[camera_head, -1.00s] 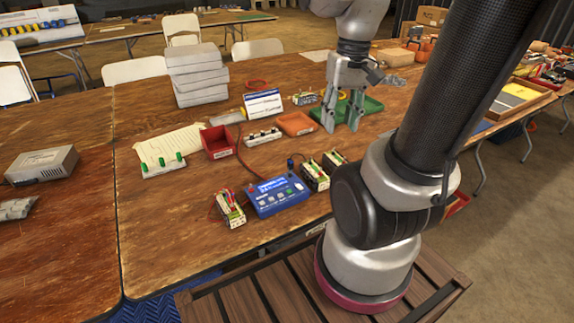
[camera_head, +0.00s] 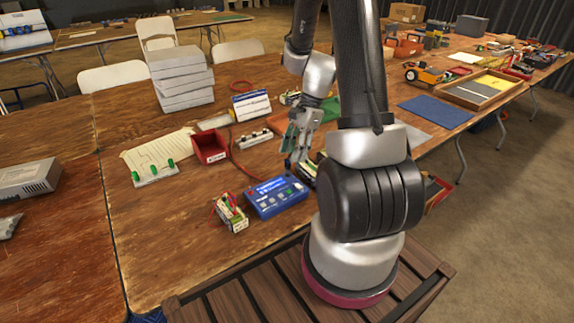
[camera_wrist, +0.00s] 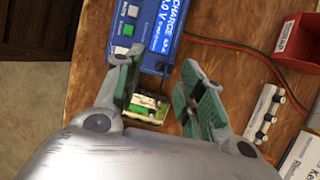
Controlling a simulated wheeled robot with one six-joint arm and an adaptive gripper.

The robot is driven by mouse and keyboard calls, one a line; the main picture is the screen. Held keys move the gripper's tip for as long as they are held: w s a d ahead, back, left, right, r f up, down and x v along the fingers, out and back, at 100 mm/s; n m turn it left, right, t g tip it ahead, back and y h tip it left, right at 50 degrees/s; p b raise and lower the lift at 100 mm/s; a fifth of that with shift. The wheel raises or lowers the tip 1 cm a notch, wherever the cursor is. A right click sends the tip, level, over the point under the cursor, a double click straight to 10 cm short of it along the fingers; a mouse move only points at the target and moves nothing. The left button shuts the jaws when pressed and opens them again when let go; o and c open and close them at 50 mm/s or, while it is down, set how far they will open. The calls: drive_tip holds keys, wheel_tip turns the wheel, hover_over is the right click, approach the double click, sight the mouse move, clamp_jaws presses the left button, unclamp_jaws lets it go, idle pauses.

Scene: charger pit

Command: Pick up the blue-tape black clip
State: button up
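A small dark upright piece with a bluish part (camera_head: 288,161) stands by the back right corner of the blue charger box (camera_head: 276,197). It may be the blue-tape black clip, but it is too small and too covered by my gripper to be sure. My gripper (camera_head: 297,148) points down just above and behind that corner. In the wrist view my gripper (camera_wrist: 162,90) is open, its two green-padded fingers well apart. A battery pack (camera_wrist: 146,111) shows below and between them, beside the charger box (camera_wrist: 152,35). I cannot make out a clip clearly in the wrist view.
Another battery pack with red wires (camera_head: 231,213) lies left of the charger. A red bin (camera_head: 210,146), a white strip with green knobs (camera_head: 155,173), a white card (camera_head: 251,106) and stacked grey boxes (camera_head: 182,80) stand around.

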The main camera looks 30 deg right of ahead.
sight(288, 168)
drive_tip(key=x, duration=0.5)
drive_tip(key=shift+w+d, duration=0.1)
drive_tip(key=shift+w, duration=0.25)
clamp_jaws()
